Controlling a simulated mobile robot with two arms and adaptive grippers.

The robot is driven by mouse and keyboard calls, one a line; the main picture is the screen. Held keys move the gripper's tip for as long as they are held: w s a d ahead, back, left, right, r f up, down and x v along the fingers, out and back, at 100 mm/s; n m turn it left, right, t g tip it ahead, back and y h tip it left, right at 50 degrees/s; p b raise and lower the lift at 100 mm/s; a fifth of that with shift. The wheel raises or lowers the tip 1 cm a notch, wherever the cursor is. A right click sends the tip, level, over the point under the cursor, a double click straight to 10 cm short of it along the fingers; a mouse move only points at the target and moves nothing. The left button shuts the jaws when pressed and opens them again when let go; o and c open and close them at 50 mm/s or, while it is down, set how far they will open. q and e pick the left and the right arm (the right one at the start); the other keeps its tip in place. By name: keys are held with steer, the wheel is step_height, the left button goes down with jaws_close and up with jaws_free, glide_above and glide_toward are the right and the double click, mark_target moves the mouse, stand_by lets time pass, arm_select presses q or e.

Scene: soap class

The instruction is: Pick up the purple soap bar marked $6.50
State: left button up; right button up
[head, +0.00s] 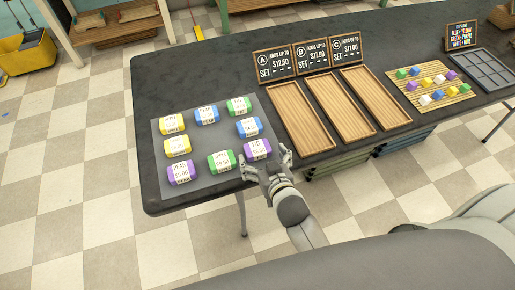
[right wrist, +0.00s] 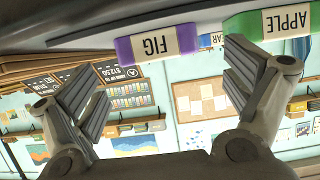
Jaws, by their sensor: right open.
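A purple soap bar (head: 257,149) with a white label lies at the right edge of the grey mat (head: 215,184). Its label reads FIG in the right wrist view (right wrist: 124,50); the price is too small to read surely. My right gripper (head: 267,162) is open at the near side of this bar, fingers spread, nothing between them. In the right wrist view the bar shows upside down, beyond and between the open fingers (right wrist: 170,85). A second purple bar (head: 181,173), labelled PEAR, lies at the mat's near left corner. My left gripper is not in view.
A green bar (head: 221,161) lies left of the fig bar and a blue bar (head: 249,127) behind it. Several other bars share the mat. Wooden trays (head: 300,118) with price signs (head: 274,64) stand to the right. The dark table's (head: 160,204) near edge is close to my gripper.

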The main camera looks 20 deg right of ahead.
mark_target(258, 148)
steer(key=shift+x, duration=1.85)
steer(key=shift+c, duration=0.2)
steer(key=shift+r, duration=0.1)
steer(key=c, duration=1.1)
steer(key=shift+c, duration=0.2)
steer(key=shift+r, duration=0.15)
